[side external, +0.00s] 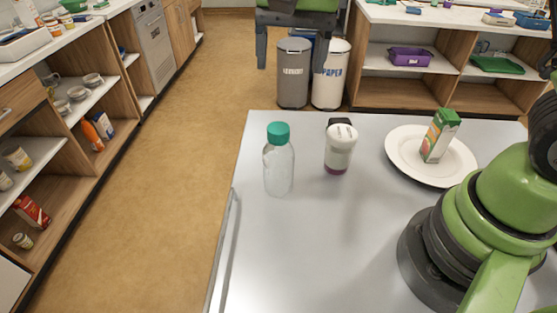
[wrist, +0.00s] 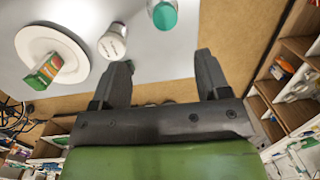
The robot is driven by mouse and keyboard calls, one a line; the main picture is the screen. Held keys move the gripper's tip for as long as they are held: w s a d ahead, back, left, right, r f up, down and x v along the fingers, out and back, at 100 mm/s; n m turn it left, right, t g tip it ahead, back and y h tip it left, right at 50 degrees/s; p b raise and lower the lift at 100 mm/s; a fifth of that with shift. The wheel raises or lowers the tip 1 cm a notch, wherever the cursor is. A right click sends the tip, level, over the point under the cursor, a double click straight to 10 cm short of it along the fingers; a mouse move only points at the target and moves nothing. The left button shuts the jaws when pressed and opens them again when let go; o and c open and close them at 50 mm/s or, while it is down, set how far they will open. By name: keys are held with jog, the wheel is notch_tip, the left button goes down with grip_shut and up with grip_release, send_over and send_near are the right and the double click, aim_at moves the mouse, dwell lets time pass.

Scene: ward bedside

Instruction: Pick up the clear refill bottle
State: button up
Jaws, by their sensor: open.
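The clear refill bottle (side external: 279,168) with a teal cap stands upright at the left part of the white table in the side view. In the wrist view its teal cap (wrist: 164,15) shows at the top edge, with most of the body cut off or hidden under the cap. My gripper (wrist: 160,75) is open and empty in the wrist view, its fingers pointing up the picture and apart from the bottle.
A white plate (side external: 400,158) holds a green and white carton (side external: 440,136) further right. The table (side external: 330,250) is clear in front. Two bins (side external: 293,75) stand on the floor behind.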

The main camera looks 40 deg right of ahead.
send_over(278, 127)
jog(key=shift+m+g, duration=0.3)
jog(key=shift+g, duration=0.1)
jog(key=f, duration=0.6)
jog(key=shift+w+d+f, duration=0.2)
jog(key=shift+f, duration=0.2)
jog(key=f, duration=0.5)
jog(key=shift+s+a+f, duration=0.25)
jog(key=shift+f, duration=0.1)
jog(key=shift+c, duration=0.2)
